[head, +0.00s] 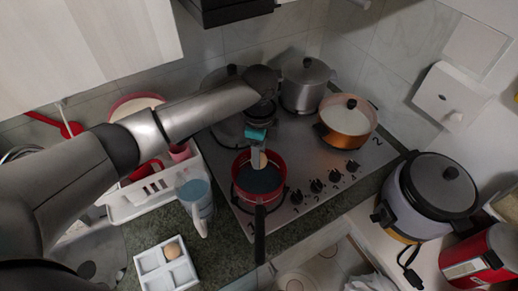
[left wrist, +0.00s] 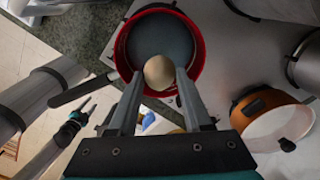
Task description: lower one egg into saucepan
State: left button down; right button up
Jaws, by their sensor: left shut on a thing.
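My left gripper (head: 259,157) is shut on a pale egg (head: 262,160) above the red saucepan (head: 239,186). In the left wrist view the egg (left wrist: 159,72) sits between the two fingertips (left wrist: 158,78), over the near part of the saucepan opening (left wrist: 197,45). The saucepan has a dark inside and a black handle, and stands on the front left of the hob. The exact gap between egg and pan bottom is hard to judge. What seems to be my right gripper (left wrist: 86,110) is small at the left of the wrist view, away from the saucepan; its jaws are unclear.
A white divided tray (head: 150,262) on the counter holds another egg (head: 172,251). A clear jug (head: 196,200) stands left of the saucepan. An orange lidded pot (head: 346,122) and a steel pot (head: 303,88) stand behind on the hob. A rice cooker (head: 432,195) is at right.

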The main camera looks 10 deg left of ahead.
pick_arm(q)
jog(key=shift+f+b, duration=1)
jog(key=shift+f, duration=1.35)
jog(key=shift+f+b, duration=1.55)
jog(key=shift+f, duration=1.1)
jog(key=shift+c, duration=1.3)
grip_release()
notch_tip(320, 180, up, 15)
jog(key=shift+r+p, duration=0.15)
jog(key=shift+p, duration=0.15)
